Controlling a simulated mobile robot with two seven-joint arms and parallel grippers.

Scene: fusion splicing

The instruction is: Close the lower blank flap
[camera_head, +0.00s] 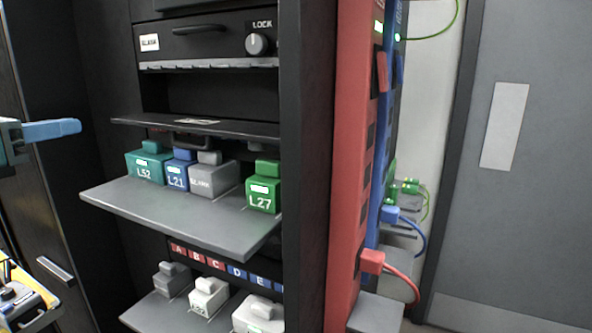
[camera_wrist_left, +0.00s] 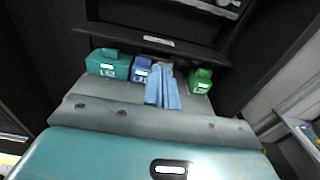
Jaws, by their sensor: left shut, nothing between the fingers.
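A black flap (camera_head: 205,126) with a small pale label stands out level from the rack, below a dark open recess. I take it to be the lower blank flap, but its label is too small to read. It also shows as a dark strip with a pale label in the left wrist view (camera_wrist_left: 135,37). My left gripper (camera_head: 78,127) is at the far left in the head view, well apart from the flap. Its blue fingers are shut and empty. In the left wrist view the fingers (camera_wrist_left: 167,72) point toward the shelf and flap. My right gripper is not in view.
A grey shelf (camera_head: 150,205) below the flap holds blocks L52 (camera_head: 146,171), L21 (camera_head: 178,176), a grey one (camera_head: 209,184) and L27 (camera_head: 263,196). Above is a panel with a LOCK knob (camera_head: 257,44). A red upright (camera_head: 350,150) with cables stands right.

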